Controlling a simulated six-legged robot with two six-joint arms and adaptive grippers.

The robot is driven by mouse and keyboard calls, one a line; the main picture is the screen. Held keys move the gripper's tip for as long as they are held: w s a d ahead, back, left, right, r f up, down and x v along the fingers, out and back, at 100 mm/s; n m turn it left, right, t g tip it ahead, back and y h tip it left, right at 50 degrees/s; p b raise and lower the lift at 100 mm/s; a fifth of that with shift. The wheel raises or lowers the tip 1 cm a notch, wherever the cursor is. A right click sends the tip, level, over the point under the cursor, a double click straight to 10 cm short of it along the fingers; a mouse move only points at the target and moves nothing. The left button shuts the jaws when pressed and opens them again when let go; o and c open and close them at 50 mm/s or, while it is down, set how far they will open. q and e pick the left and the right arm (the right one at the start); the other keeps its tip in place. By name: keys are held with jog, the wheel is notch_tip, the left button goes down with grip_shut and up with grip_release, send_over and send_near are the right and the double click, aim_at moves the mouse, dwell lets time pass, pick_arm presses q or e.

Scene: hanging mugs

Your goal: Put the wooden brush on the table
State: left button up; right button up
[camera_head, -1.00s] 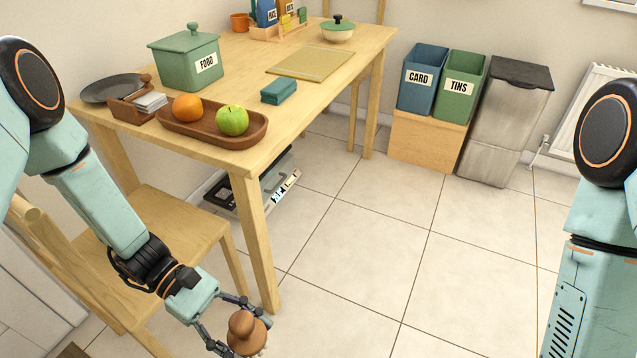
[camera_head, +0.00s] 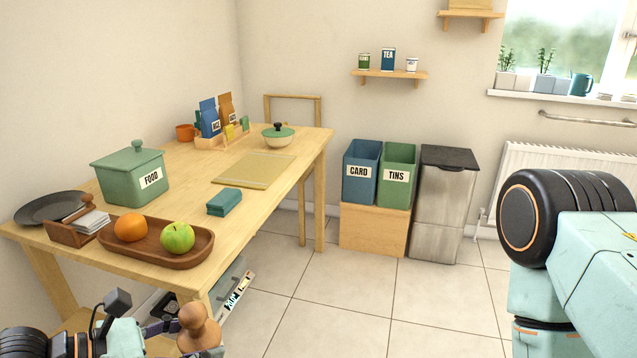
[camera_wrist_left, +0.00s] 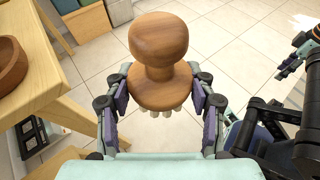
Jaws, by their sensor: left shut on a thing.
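The wooden brush (camera_head: 197,325) has a rounded knob and a flared base with pale bristles. My left gripper (camera_head: 184,331) is shut on it, in front of the table's near corner in the head view. In the left wrist view the brush (camera_wrist_left: 158,60) sits upright between the two fingers of the left gripper (camera_wrist_left: 160,108), with floor behind it. The wooden table (camera_head: 190,190) stands at the left, and its edge also shows in the left wrist view (camera_wrist_left: 62,112). Part of what looks like my right gripper (camera_wrist_left: 299,56) shows at that view's right edge, its opening unclear.
On the table are a wooden tray (camera_head: 150,254) with an orange and an apple, a teal block (camera_head: 224,201), a green FOOD box (camera_head: 131,176), a dark plate (camera_head: 52,207) and a mat (camera_head: 254,170). Bare tabletop lies between the box and mat. Bins (camera_head: 378,175) stand behind.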

pick_arm(q)
jog(key=f, duration=0.2)
jog(key=s+f, duration=0.1)
jog(key=f, duration=0.2)
jog(key=shift+s+f, duration=0.15)
jog(key=shift+f, duration=0.2)
